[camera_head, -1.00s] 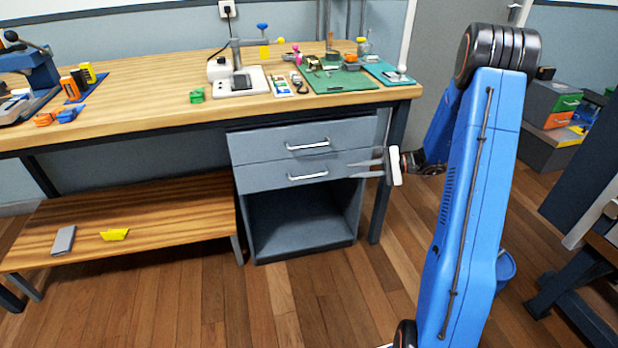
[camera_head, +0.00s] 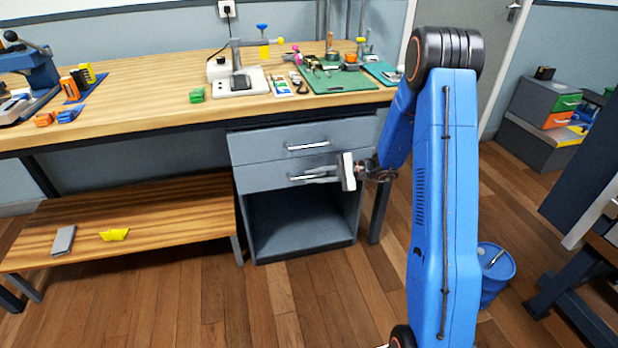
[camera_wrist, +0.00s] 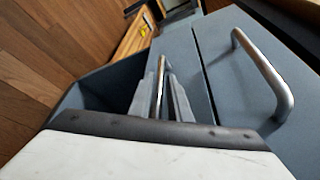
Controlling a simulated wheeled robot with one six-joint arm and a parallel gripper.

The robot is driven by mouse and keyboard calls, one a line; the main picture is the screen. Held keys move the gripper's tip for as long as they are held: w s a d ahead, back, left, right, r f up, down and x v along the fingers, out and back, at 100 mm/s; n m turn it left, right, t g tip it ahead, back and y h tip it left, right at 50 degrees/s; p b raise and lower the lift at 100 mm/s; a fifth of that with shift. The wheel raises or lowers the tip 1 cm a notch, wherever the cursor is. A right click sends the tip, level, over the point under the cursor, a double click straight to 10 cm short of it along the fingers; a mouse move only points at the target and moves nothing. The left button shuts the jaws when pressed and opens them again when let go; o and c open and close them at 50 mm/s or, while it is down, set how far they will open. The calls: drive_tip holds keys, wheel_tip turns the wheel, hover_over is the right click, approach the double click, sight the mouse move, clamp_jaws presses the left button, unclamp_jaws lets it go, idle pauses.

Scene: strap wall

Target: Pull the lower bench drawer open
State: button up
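The lower drawer (camera_head: 262,179) is the second grey front in the cabinet under the bench, flush with the cabinet. Its silver bar handle (camera_head: 298,178) is partly covered by my gripper (camera_head: 316,174). In the wrist view the lower handle (camera_wrist: 159,82) stands between the two grey fingers of my gripper (camera_wrist: 162,90), which are close on both sides of it, with little or no gap showing. The upper drawer (camera_head: 265,142) is shut above, with its own handle (camera_head: 307,145); this handle also shows in the wrist view (camera_wrist: 268,78), right of the fingers.
An open cubby (camera_head: 300,222) lies below the lower drawer. The wooden bench top (camera_head: 150,100) overhangs above. A low shelf (camera_head: 170,215) stands to the left. The floor (camera_head: 320,295) in front of the cabinet is clear. A blue bin (camera_head: 498,275) stands right of my arm.

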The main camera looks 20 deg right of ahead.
drive_tip(key=shift+x, duration=0.85)
clamp_jaws()
